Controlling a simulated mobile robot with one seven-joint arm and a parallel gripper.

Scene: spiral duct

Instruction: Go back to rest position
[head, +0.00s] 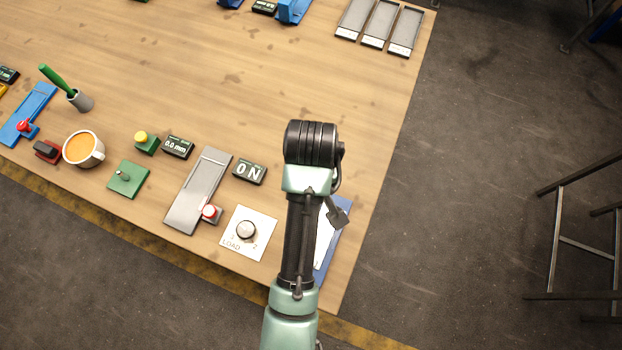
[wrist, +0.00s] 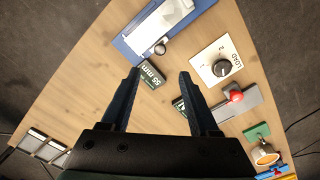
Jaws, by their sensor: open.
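In the head view my arm reaches over the right part of the table, and the fingers are hidden beneath the wrist. A small dark display reading "mm" (wrist: 151,76) lies by the left fingertip. Another display (wrist: 180,105) is partly hidden behind the right finger.
A LOAD knob panel (head: 247,232), a grey device with red button (head: 198,190) and an "ON" display (head: 249,172) lie left of my arm. A blue-and-white device (head: 329,240) is partly behind it. Coffee cup (head: 84,149) farther left. The table's middle is clear.

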